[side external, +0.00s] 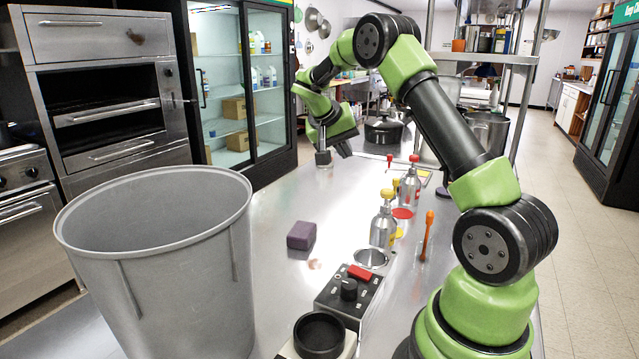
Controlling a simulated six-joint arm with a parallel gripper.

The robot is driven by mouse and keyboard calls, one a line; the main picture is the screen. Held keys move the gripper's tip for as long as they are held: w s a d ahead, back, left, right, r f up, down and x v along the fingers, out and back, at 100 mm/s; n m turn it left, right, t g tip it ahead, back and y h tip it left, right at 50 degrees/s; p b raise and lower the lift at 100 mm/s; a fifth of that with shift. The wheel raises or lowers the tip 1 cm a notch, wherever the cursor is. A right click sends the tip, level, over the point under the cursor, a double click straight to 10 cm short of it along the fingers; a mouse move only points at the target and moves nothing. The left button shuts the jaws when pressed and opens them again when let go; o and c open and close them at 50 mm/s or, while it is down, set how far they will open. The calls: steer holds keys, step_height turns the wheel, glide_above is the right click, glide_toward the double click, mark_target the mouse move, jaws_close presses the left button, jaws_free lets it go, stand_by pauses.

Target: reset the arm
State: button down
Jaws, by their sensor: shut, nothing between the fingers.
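My gripper (323,158) hangs above the far part of the steel counter (270,225), pointing down. It is shut and nothing shows between its fingers. My green and black arm arches up from the lower right and over the counter to it. A purple block (301,235) lies on the counter nearer the camera, well apart from the gripper.
A large grey bin (165,260) stands at the front left. Bottles with yellow (384,228) and red (410,185) tops and an orange-handled tool (427,235) stand right of centre. A control box (348,295) sits in front. A dark pot (384,131) is behind.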

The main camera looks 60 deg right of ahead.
steer(key=s+a+r+n+t+y, duration=0.1)
steer(key=a+r+n+t+y, duration=0.15)
steer(key=a+r, duration=0.55)
steer(key=s+a+n+t+y, duration=0.3)
steer(key=s+a, duration=0.4)
steer(key=a, duration=0.4)
steer(key=s+a+r+n+t+y, duration=0.1)
steer(key=s+a+n+t+y, duration=0.2)
steer(key=s+a, duration=0.4)
steer(key=a+t, duration=0.1)
steer(key=a, duration=0.3)
steer(key=shift+s+a, duration=0.25)
steer(key=shift+s, duration=0.1)
stand_by(0.4)
